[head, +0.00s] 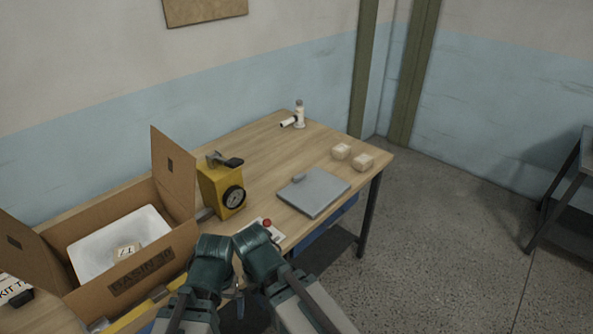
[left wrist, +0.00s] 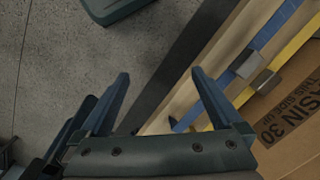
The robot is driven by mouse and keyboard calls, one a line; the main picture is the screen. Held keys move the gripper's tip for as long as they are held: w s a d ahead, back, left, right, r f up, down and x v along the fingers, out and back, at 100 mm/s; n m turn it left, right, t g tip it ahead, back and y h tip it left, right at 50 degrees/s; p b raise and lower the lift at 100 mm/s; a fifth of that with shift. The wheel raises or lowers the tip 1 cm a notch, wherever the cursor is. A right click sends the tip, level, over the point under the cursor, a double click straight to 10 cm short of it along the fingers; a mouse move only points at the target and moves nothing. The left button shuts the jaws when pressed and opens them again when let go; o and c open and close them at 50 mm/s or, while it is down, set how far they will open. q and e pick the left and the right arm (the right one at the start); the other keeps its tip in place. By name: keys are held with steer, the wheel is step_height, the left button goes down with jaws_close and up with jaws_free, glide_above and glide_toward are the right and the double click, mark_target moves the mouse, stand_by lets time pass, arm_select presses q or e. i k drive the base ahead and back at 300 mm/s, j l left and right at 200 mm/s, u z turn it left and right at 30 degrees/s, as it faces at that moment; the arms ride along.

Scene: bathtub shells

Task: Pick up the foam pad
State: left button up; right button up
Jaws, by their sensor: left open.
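Two small beige blocks, a nearer one (head: 362,161) and a farther one (head: 341,151), sit close together near the table's right end. They look like foam, but I cannot tell for sure which thing is the foam pad. My left gripper (left wrist: 160,78) is open and empty, beside the table's front edge with floor below it. In the head view it shows only partly, low between my arms (head: 239,292), well short of the blocks. My right gripper's fingers do not show.
An open cardboard box (head: 140,273) with a white basin (head: 90,250) inside stands at the table's left.

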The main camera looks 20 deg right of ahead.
mark_target(314, 191)
steer(key=i+l+z, duration=0.2)
steer(key=i+l, duration=0.2)
steer(key=l, duration=0.3)
steer(key=i+l+z, duration=0.2)
steer(key=i+l, duration=0.2)
steer(key=l, duration=0.25)
steer(key=i+l+z, duration=0.2)
steer(key=i+l, duration=0.3)
